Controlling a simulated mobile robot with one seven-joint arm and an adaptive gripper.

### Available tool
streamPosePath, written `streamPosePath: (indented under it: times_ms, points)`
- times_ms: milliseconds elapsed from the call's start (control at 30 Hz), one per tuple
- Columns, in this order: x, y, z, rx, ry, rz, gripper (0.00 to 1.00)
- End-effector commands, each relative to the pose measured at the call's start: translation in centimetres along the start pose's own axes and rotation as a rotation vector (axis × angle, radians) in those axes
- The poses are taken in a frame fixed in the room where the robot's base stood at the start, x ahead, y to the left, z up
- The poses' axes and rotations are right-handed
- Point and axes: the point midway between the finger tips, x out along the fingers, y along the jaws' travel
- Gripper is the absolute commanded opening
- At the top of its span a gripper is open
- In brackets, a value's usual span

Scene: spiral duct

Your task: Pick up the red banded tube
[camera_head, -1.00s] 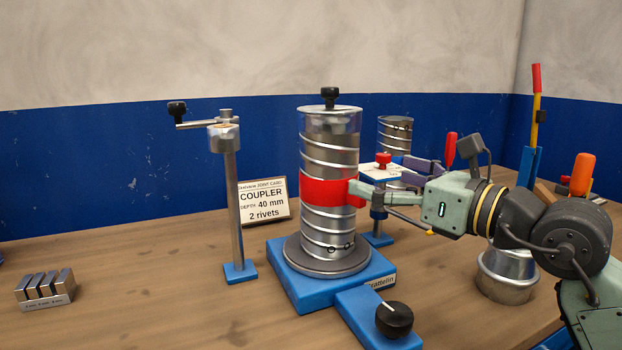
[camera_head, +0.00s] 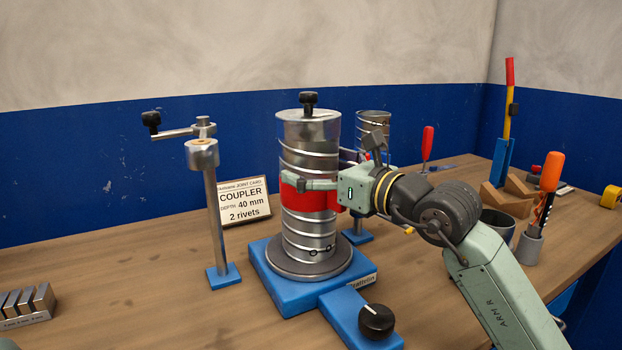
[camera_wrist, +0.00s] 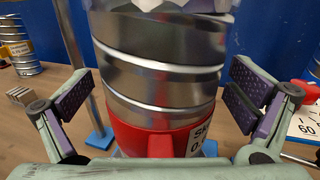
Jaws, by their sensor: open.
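The red banded tube (camera_head: 310,135) is a silver spiral duct with a red band (camera_head: 300,198) round its middle. It stands upright on a round grey plate on a blue base (camera_head: 290,298), with a black knob on top. My gripper (camera_head: 322,178) comes from the right with its fingers around the tube, one across the front at the band and the other mostly hidden behind. The wrist view shows the tube (camera_wrist: 160,75) between the two open finger pads (camera_wrist: 160,105), with visible gaps on both sides. A white label on the band is partly cut off.
A crank post (camera_head: 212,215) stands left of the tube, beside the coupler card (camera_head: 245,202). A smaller spiral tube (camera_head: 373,125) is behind. A dial (camera_head: 376,321) sits in front. Tools and a cup (camera_head: 498,224) stand at right. The front left table is mostly clear.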

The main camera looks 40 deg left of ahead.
Motion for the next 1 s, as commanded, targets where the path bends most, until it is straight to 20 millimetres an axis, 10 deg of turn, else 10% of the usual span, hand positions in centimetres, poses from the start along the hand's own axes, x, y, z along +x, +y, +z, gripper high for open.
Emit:
streamPosePath:
  times_ms: [333, 1000]
  points:
    - [1.05, -0.05, -0.07, 0.001, -0.001, -0.001, 1.00]
    - [1.02, -0.03, -0.04, 0.001, -0.001, -0.001, 0.55]
